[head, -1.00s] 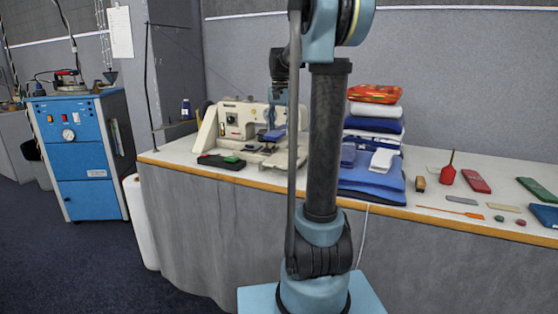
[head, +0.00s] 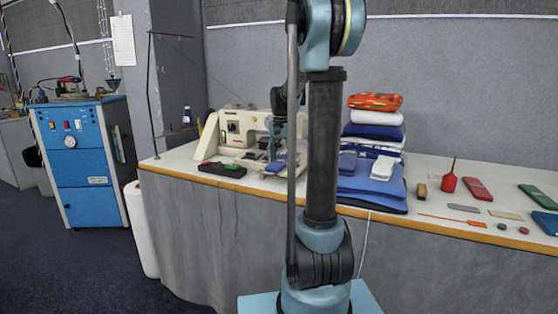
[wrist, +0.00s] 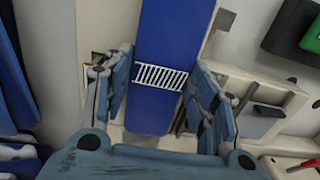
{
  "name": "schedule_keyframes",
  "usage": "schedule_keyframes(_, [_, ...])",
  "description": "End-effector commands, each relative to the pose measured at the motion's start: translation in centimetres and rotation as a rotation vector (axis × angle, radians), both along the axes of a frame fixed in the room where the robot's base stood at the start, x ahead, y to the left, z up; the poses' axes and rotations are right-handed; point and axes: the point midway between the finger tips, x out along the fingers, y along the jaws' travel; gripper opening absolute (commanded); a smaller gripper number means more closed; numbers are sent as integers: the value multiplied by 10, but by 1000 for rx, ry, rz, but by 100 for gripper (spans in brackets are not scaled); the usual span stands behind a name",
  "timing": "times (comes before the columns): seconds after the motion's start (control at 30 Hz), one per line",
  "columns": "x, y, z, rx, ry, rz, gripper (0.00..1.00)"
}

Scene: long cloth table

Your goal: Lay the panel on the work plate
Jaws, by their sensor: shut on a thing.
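The blue panel (wrist: 165,40) with a white ladder-like stripe is between the fingers of my gripper (wrist: 158,90) in the wrist view; my gripper is shut on it. In the head view the panel (head: 276,167) shows small, at the front of the white sewing machine (head: 236,130), partly behind my arm. Pale machine parts and a grey plate (wrist: 257,122) show below and right of the panel in the wrist view. I cannot tell whether the panel touches any plate, nor surely which surface is the work plate.
A stack of folded cloths (head: 374,140) stands to the right, with blue cloth (head: 372,185) below. Small tools and a red oiler (head: 449,181) lie farther right on the table (head: 420,207).

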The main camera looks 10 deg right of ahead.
Motion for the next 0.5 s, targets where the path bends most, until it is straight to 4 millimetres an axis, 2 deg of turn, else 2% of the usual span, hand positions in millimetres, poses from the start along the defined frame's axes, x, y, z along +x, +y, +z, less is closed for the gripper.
schedule_keyframes(0.3, [0, 0, -2, 0, 0, 0, 29])
schedule_keyframes(0.33, [0, 0, -2, 0, 0, 0, 55])
schedule_keyframes(0.37, [0, 0, -2, 0, 0, 0, 61])
schedule_keyframes(0.5, [0, 0, -2, 0, 0, 0, 61])
